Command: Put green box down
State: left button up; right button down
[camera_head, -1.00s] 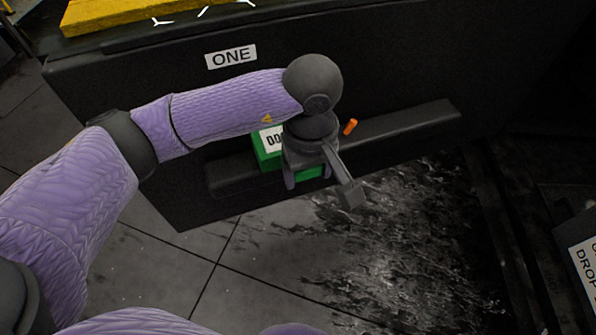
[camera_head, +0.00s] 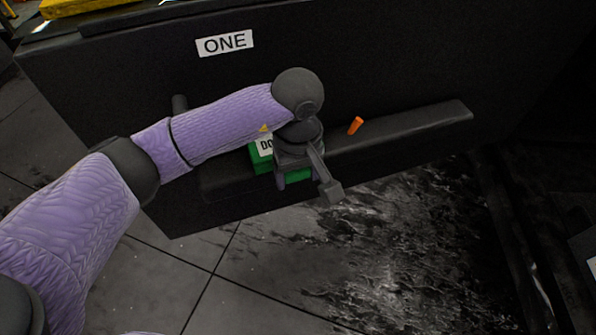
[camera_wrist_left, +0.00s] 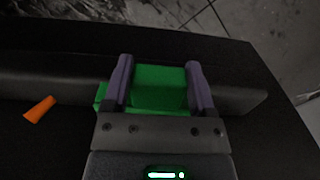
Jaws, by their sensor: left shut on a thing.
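The green box (camera_head: 262,158) with a white lettered label is at the dark ledge (camera_head: 400,130) on the front of the black unit marked ONE. My left gripper (camera_head: 296,181) is shut on the green box. In the left wrist view the green box (camera_wrist_left: 159,88) sits between the two fingers of the left gripper (camera_wrist_left: 160,85), over the ledge. I cannot tell whether its underside touches the ledge. The gripper and wrist hide part of the box in the head view. My right gripper is not in view.
A small orange piece (camera_head: 355,125) is on the ledge to the right of the box; it also shows in the left wrist view (camera_wrist_left: 39,109). The ledge right of it is clear. A yellow object (camera_head: 85,6) lies on top of the unit. Tiled floor is below.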

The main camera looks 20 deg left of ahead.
pick_arm(q)
jog(key=o, duration=1.3)
jog(key=shift+o, duration=0.2)
jog(key=shift+r+p, duration=0.3)
notch_tip(320, 180, up, 12)
jog(key=p, duration=0.4)
jog(key=shift+f+p, duration=0.2)
jog(key=shift+p, duration=0.1)
